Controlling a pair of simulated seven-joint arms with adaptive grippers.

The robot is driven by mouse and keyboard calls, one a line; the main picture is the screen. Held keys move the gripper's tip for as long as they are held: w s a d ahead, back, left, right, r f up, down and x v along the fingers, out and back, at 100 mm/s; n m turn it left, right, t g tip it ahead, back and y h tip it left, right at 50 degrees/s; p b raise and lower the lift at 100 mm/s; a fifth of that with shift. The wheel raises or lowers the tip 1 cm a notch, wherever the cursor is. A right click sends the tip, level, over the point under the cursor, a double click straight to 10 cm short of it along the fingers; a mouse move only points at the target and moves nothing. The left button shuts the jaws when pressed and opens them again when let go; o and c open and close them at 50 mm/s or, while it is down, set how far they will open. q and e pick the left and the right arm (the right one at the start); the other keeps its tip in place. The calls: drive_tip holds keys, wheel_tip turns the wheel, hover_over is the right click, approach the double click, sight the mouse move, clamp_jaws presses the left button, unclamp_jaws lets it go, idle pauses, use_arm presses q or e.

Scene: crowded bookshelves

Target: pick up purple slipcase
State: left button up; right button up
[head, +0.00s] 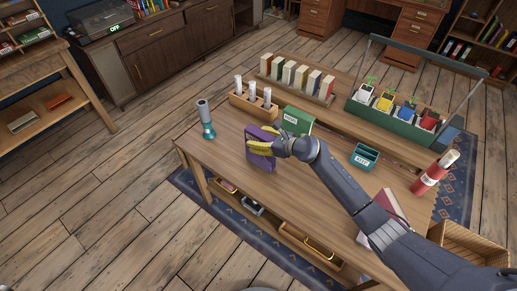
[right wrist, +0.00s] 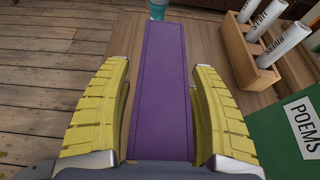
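The purple slipcase (head: 262,160) stands upright near the left end of the front table in the head view. In the right wrist view the slipcase (right wrist: 163,85) runs up the middle of the picture between my fingers. My right gripper (head: 262,143) has its yellow fingers on either side of the slipcase. In the right wrist view, narrow gaps show between the slipcase and the fingertips of the gripper (right wrist: 160,75). The fingers and hand hide part of the slipcase in the head view. My left gripper is not in view.
A green POEMS box (head: 297,121) stands close behind the slipcase. A wooden rack with white rolls (head: 253,105) and a teal-based cylinder (head: 207,122) are nearby. A teal box (head: 364,157), a red cylinder (head: 431,178) and a book row (head: 297,78) stand farther off.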

clamp_jaws()
idle(0.5)
